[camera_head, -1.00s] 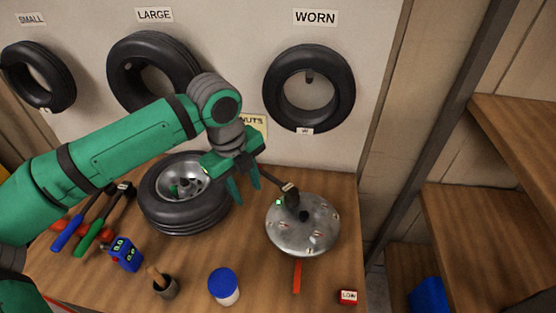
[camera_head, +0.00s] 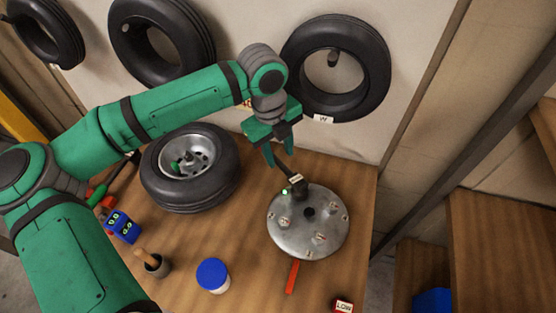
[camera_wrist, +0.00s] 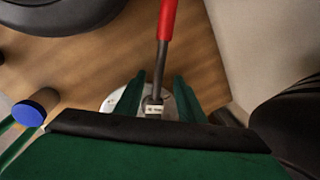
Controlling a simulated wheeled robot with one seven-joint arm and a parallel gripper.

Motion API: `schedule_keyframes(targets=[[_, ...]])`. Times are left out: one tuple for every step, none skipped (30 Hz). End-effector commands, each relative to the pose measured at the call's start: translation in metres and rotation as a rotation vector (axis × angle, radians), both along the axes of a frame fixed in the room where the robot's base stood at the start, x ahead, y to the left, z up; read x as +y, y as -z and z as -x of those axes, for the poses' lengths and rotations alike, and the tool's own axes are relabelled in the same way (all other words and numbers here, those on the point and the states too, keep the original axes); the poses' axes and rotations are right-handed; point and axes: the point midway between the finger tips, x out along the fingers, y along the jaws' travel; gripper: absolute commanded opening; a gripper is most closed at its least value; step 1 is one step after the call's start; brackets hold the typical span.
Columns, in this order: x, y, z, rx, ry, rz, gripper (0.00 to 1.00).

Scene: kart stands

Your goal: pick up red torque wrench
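The red torque wrench shows in the wrist view with its red handle (camera_wrist: 168,20) at the top. Its dark shaft runs down to a head with a white label between my fingers. In the head view its dark shaft (camera_head: 284,170) slopes from behind my gripper to a black head over a round metal plate (camera_head: 325,240); the handle is hidden there. My gripper (camera_head: 280,160) is open. Its fingers (camera_wrist: 160,98) stand apart on either side of the wrench's head end in the wrist view. I cannot tell whether they touch it.
A wheel with a tyre (camera_head: 190,190) lies left of the plate. A separate red bar (camera_head: 292,276) sticks out before the plate. Worn tyre (camera_head: 338,68) hangs behind.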

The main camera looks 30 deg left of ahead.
Motion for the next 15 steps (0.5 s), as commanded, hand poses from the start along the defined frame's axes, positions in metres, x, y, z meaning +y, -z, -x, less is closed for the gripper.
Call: schedule_keyframes(targets=[[-0.001, 0.004, 0.000, 0.000, 0.000, 0.001, 0.36], [-0.001, 0.005, -0.001, 0.000, 0.000, 0.001, 0.36], [-0.001, 0.007, -0.001, 0.000, 0.000, 0.000, 0.36], [-0.001, 0.008, -0.001, -0.001, 0.000, 0.000, 0.36], [-0.001, 0.010, -0.001, -0.001, 0.000, 0.000, 0.36], [-0.002, 0.014, -0.001, 0.000, 0.001, 0.001, 0.36], [-0.002, 0.017, -0.001, 0.001, 0.001, 0.002, 0.36], [-0.003, 0.021, -0.002, 0.001, 0.001, 0.003, 0.36], [-0.004, 0.027, -0.002, 0.001, 0.001, 0.002, 0.36], [-0.004, 0.032, -0.002, 0.001, 0.001, 0.003, 0.36], [-0.005, 0.036, -0.003, 0.000, 0.001, 0.003, 0.36], [-0.005, 0.041, -0.003, 0.000, 0.001, 0.002, 0.36], [-0.005, 0.045, -0.004, 0.000, 0.000, 0.002, 0.36], [-0.005, 0.049, -0.004, 0.000, 0.000, 0.003, 0.36], [-0.006, 0.052, -0.005, 0.000, 0.000, 0.002, 0.36]])
